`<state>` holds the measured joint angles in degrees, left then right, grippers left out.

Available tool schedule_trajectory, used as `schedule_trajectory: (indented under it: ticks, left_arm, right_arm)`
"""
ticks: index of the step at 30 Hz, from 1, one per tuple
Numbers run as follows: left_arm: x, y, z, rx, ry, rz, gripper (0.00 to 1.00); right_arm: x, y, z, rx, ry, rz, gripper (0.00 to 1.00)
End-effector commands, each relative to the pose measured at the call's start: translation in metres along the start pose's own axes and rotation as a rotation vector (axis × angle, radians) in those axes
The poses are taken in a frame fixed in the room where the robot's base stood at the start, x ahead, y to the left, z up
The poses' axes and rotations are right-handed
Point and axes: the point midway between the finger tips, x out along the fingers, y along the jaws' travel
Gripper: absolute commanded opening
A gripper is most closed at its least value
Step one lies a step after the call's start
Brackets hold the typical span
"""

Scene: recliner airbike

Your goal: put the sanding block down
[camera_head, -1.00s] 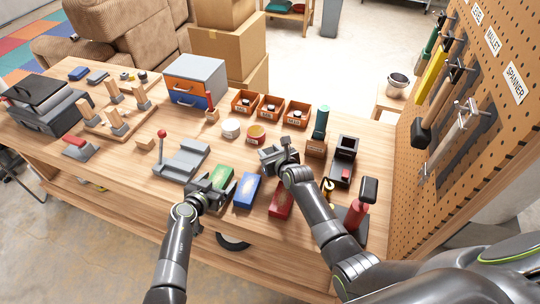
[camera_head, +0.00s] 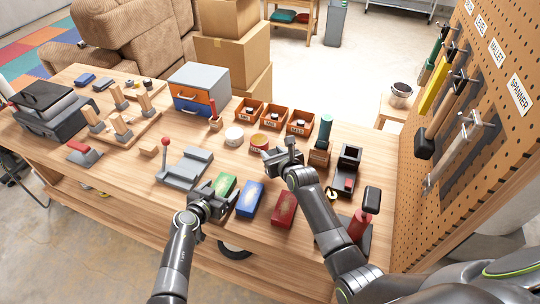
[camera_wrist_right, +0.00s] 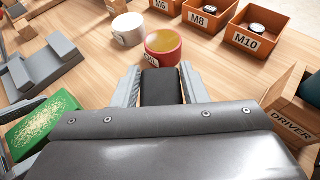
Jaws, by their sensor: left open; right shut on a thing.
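My right gripper (camera_head: 280,158) is over the middle of the workbench, just in front of a red-and-yellow round tin. It is shut on a dark block, which I take to be the sanding block (camera_wrist_right: 162,87); in the right wrist view it shows between the two fingers, with its lower part hidden by the gripper body. Whether the block touches the bench top I cannot tell. My left gripper (camera_head: 214,201) is open, low over the front of the bench beside the green box (camera_head: 225,185). I cannot make out anything between its fingers.
The round tin (camera_wrist_right: 163,48) stands close ahead of the held block, with a white tin (camera_wrist_right: 128,29) left of it. Orange labelled bins (camera_head: 273,116) stand behind. A blue box (camera_head: 250,198) and red box (camera_head: 284,208) lie in front. The driver holder (camera_wrist_right: 291,105) is at right.

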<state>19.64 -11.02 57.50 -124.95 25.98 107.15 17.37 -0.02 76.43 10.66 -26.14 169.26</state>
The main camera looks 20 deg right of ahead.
Motion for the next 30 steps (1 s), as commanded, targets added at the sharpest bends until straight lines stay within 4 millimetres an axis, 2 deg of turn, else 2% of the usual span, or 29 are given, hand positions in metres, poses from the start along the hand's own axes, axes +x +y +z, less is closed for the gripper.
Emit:
schedule_trajectory:
  ticks: [12,26,27,30]
  left_arm:
    - [0.000,0.000,0.000,0.000,0.000,0.000,0.82]
    - [0.000,0.000,0.000,0.000,0.000,0.000,0.82]
    - [0.000,0.000,0.000,0.000,0.000,0.000,0.82]
    - [0.000,0.000,0.000,0.000,0.000,0.000,0.82]
  right_arm:
    - [0.017,0.000,-0.039,0.001,-0.001,0.002,0.11]
    - [0.020,0.000,-0.046,0.000,-0.002,0.001,0.11]
    - [0.020,0.000,-0.046,0.001,-0.002,0.001,0.43]
    - [0.020,0.000,-0.046,0.000,-0.002,0.001,0.57]
